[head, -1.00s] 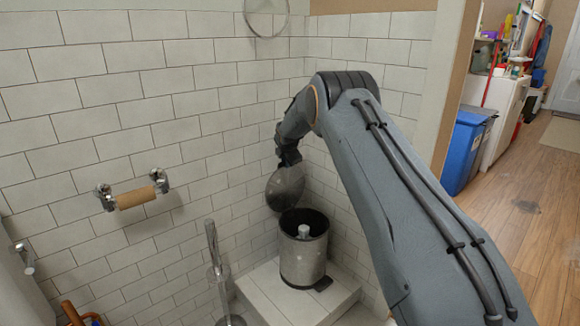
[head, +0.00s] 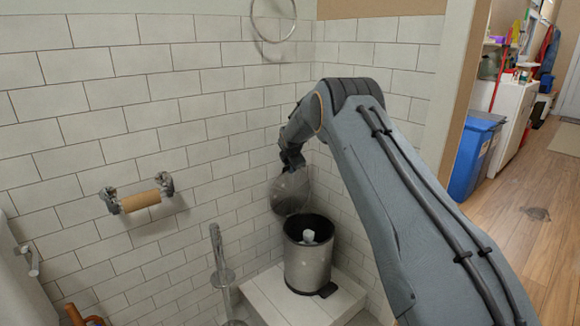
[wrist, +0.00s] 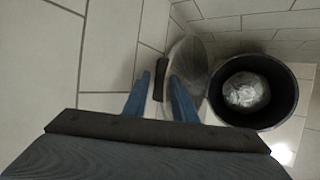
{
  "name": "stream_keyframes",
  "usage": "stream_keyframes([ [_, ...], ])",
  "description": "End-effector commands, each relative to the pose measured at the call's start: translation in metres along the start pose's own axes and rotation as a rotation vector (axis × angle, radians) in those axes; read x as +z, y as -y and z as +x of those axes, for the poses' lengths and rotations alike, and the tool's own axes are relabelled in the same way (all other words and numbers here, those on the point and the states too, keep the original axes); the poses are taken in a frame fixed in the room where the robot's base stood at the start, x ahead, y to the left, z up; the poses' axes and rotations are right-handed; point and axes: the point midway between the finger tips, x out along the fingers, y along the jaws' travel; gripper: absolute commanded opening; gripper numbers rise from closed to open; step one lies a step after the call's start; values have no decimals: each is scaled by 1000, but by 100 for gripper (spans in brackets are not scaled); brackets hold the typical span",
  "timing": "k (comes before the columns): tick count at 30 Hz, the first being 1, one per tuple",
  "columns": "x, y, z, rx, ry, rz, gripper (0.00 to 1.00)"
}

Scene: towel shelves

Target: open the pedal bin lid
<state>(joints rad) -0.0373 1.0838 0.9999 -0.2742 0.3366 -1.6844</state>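The pedal bin (head: 306,262) is a grey metal cylinder with a dark rim, standing upright on a white tiled step. Its round lid (head: 290,191) stands raised at the rim's back left, and the mouth is uncovered. A pale crumpled thing (wrist: 246,91) shows inside. The black pedal (head: 328,290) is at the bin's lower right. My gripper (head: 292,162) is at the lid's upper edge. In the wrist view its blue fingers (wrist: 160,88) are spread, with the lid (wrist: 188,62) beside the right finger. A dark bar (wrist: 158,82) shows between them; whether they touch it is unclear.
A toilet brush (head: 219,260) stands left of the bin. A paper-roll holder (head: 140,200) and a metal ring (head: 272,18) are on the tiled wall. A blue bin (head: 472,155) stands at the right, by open wooden floor.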

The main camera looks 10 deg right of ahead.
Motion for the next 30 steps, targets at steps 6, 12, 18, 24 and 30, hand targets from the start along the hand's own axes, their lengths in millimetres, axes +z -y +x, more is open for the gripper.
stream_keyframes([
  [6,0,-2,-25,2,0,0,23],
  [12,2,-2,-56,2,1,1,23],
  [18,0,-2,-74,2,0,-1,23],
  [24,-1,-1,-78,2,-1,-1,23],
  [30,-1,-1,-78,1,-1,0,23],
])
